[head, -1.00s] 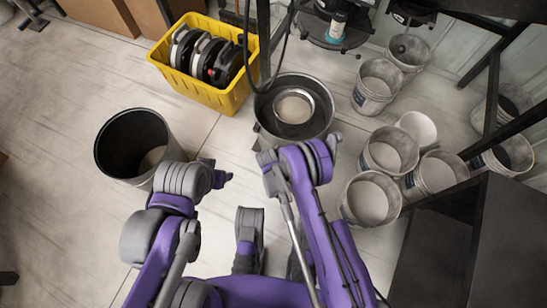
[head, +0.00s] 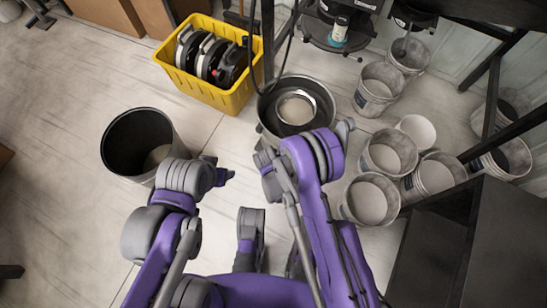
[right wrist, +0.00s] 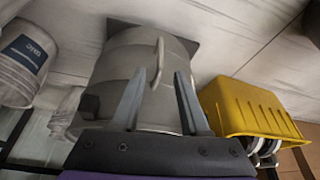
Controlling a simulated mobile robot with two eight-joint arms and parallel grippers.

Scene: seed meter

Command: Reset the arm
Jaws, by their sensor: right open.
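My right arm (head: 318,165) is folded up in front of the metal pot in the head view, and its gripper fingers are hidden there. In the right wrist view my right gripper (right wrist: 160,105) is open and empty, with two grey fingers apart. A grey metal pot (right wrist: 130,60) with a handle stands beyond the fingers; I cannot tell how far. My left arm (head: 180,195) is folded beside the dark bin.
A dark open bin (head: 120,147) stands at the left. A yellow crate (head: 236,103) holds several black-and-grey discs. The metal pot (head: 324,94) holds a smaller round pan. Several pale buckets (head: 388,156) and a black table (head: 495,245) stand at the right. The left floor is clear.

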